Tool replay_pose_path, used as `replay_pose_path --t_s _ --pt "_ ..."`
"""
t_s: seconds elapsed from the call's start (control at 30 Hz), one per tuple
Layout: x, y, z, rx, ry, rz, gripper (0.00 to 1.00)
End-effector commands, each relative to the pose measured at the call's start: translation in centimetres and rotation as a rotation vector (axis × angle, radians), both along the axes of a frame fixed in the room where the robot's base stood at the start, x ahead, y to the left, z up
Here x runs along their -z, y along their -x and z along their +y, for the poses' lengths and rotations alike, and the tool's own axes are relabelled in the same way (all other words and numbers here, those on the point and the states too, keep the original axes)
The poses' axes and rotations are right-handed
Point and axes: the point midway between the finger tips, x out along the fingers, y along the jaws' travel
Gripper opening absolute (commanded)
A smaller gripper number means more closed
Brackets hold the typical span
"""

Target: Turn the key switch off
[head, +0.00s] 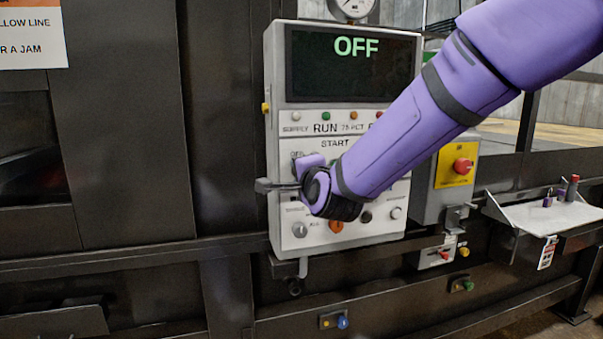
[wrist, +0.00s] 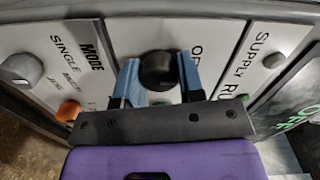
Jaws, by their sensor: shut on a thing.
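The key switch shows in the wrist view as a round black knob (wrist: 157,73) on the white panel, beside a partly hidden label beginning with "O". My gripper (wrist: 159,62) has its two blue-grey fingers on either side of this knob, closed on it. In the head view my gripper (head: 280,186) is at the left side of the control box (head: 279,80), and my wrist hides the switch there. The screen (head: 350,66) at the top of the box reads "OFF" in green.
A grey knob (wrist: 20,70) and an orange knob (wrist: 68,111) sit near the switch. A red stop button (head: 462,166) on a yellow plate is right of the box. A small shelf (head: 545,217) with little items juts out at right. A dark rail runs below.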

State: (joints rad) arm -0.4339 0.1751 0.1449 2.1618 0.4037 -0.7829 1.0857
Motion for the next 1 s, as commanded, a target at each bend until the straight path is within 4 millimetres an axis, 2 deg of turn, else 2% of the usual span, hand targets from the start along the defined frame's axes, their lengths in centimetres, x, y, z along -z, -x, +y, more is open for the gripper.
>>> replay_pose_path --t_s 0.17,0.2,0.3,0.67,0.77,1.0 --pt "0.2 0.1 0.0 -0.002 0.002 0.005 0.12" --pt "0.2 0.1 0.0 -0.002 0.002 0.005 0.40" --pt "0.2 0.1 0.0 -0.001 0.001 0.004 0.61" --pt "0.0 0.5 -0.1 -0.001 -0.001 0.001 0.61" --pt "0.0 1.6 -0.4 -0.002 0.000 0.001 0.61" --pt "-0.2 5.9 -1.8 -0.002 0.000 0.000 0.61"
